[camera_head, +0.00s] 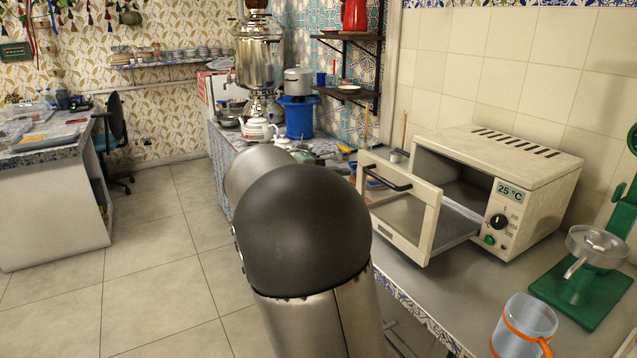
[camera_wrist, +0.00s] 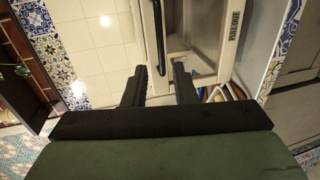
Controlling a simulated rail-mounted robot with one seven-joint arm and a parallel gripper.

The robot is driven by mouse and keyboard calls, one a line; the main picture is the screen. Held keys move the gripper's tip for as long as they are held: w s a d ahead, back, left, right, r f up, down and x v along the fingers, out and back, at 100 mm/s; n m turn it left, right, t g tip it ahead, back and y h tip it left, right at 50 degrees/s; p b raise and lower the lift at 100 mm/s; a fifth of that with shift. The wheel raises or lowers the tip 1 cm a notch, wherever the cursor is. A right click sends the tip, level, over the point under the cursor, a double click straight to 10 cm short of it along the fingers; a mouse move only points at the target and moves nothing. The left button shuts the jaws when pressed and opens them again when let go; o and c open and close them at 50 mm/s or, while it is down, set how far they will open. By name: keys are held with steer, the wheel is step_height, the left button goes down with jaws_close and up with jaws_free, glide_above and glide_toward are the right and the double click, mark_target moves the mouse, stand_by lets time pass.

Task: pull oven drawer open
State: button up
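The cream oven (camera_head: 500,185) stands on the counter at the right. Its drawer (camera_head: 408,208) is pulled out toward the left, with a gap between its front panel and the oven body and a tray floor (camera_head: 440,232) showing. A dark bar handle (camera_head: 385,172) is on the front panel. The handle also shows in the wrist view (camera_wrist: 159,38). My gripper (camera_wrist: 160,72) is open there, with a finger on each side of the handle's near end. I cannot tell whether either finger touches it. In the head view my arm hides the gripper.
A white teapot (camera_head: 258,130), a blue stand (camera_head: 298,118) and a samovar (camera_head: 260,65) are behind my arm.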

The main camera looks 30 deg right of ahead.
steer(key=v, duration=0.5)
stand_by(0.4)
steer(key=s+a+f+y+p, duration=0.3)
steer(key=s+a+f+y, duration=0.1)
steer(key=s+a, duration=0.3)
steer(key=s+a+f+y+p, duration=0.2)
steer(key=s+a+f+y, duration=0.2)
steer(key=s+a+y, duration=0.2)
steer(key=s+a+f+n+t+y+p, duration=0.1)
steer(key=s+a+f+y+p, duration=0.2)
steer(key=s+a, duration=0.6)
step_height(320, 180, down, 2)
steer(key=s+y, duration=0.2)
steer(key=shift+a+y+p, duration=0.15)
steer(key=shift+y+p, duration=0.2)
steer(key=shift+y, duration=0.05)
